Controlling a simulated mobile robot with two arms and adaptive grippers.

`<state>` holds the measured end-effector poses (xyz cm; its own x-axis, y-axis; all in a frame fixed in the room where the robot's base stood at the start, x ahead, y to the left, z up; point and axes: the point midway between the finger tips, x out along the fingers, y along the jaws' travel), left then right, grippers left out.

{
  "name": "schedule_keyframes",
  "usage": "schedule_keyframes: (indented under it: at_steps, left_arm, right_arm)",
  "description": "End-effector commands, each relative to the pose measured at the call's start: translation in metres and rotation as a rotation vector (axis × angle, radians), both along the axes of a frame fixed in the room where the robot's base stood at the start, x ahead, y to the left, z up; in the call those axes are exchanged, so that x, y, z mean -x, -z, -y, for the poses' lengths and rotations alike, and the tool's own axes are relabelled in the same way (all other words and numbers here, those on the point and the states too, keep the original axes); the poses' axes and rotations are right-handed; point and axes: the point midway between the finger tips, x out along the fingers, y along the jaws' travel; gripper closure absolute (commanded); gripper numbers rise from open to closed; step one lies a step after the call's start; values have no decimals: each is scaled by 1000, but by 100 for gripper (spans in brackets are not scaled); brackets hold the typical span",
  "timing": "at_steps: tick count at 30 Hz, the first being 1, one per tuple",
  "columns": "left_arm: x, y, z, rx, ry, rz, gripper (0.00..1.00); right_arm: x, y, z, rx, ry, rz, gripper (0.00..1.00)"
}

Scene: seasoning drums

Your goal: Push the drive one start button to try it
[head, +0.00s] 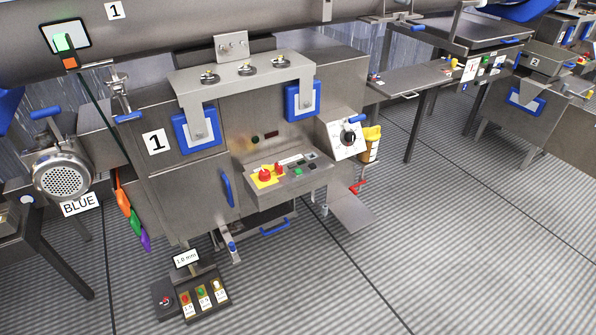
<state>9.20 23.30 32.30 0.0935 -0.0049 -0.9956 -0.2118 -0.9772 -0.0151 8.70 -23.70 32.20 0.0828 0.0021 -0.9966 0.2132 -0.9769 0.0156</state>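A steel machine with a white label "1" (155,142) stands left of centre. A sloping control panel (288,182) juts out from its front. On the panel, a yellow plate (263,183) carries red mushroom-like buttons (265,175). A green button (298,171) sits to their right, with small dark and pale controls behind it. The panel's lettering is too small to read, so I cannot tell which button is the drive one start. Neither of my grippers is in view.
A box with a black rotary knob (349,137) is right of the panel, by a yellow container (371,144). A low box with coloured buttons (193,298) stands in front at lower left. The grey ribbed floor (440,250) at right is clear.

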Motion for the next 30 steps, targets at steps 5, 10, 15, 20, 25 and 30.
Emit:
schedule_keyframes:
  at_steps: [5,10,15,20,25,30]
  left_arm:
    - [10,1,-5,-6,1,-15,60]
    - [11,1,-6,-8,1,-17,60]
    - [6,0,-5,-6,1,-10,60]
    - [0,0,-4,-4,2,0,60]
    - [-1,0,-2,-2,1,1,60]
    - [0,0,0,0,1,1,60]
  right_arm:
    - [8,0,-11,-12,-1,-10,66]
    - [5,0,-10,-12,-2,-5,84]
    - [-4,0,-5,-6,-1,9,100]
    - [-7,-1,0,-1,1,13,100]
    - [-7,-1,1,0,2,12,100]
    - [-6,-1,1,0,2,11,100]
